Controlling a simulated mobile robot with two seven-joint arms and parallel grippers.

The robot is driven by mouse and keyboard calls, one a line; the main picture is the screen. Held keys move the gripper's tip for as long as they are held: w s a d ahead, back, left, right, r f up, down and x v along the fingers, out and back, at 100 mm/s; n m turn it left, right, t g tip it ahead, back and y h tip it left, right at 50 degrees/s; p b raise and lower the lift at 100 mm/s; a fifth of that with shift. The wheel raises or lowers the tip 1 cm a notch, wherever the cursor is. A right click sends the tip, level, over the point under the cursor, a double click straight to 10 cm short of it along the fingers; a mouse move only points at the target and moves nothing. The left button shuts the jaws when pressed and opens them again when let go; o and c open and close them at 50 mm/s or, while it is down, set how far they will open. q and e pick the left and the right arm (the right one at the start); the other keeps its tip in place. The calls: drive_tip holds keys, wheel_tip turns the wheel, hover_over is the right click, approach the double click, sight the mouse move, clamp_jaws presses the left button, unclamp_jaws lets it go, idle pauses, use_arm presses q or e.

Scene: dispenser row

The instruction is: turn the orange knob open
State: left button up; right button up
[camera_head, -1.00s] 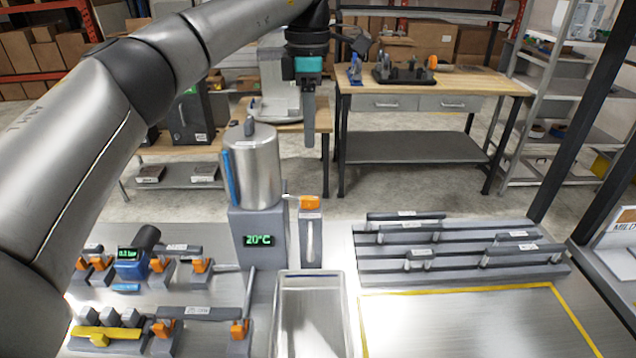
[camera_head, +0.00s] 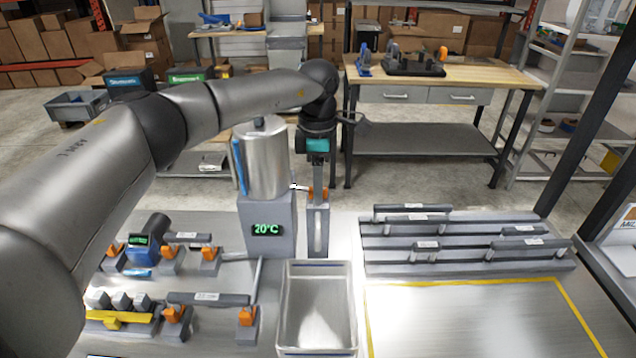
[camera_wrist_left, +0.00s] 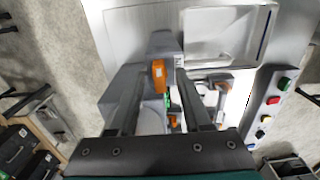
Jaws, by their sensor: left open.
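The orange knob (camera_head: 325,191) sits on a grey post beside the steel tank's spout. My left gripper (camera_head: 317,195) points down over it in the head view and hides its middle. In the left wrist view, the orange knob (camera_wrist_left: 159,74) shows in the gap between the two open fingers of my left gripper (camera_wrist_left: 160,72). I cannot tell whether a finger touches it. The steel tank (camera_head: 264,160) stands on a grey base with a green 20°C display (camera_head: 267,229). My right gripper is not in view.
An empty metal tray (camera_head: 318,310) lies in front of the post. A rack with several grey bars (camera_head: 430,262) stands to the right, behind a yellow-outlined clear area (camera_head: 470,320). Several orange-clipped fixtures (camera_head: 172,318) crowd the bench at left, under my left arm.

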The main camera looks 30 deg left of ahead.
use_arm(q)
clamp_jaws()
idle(0.3)
idle(0.3)
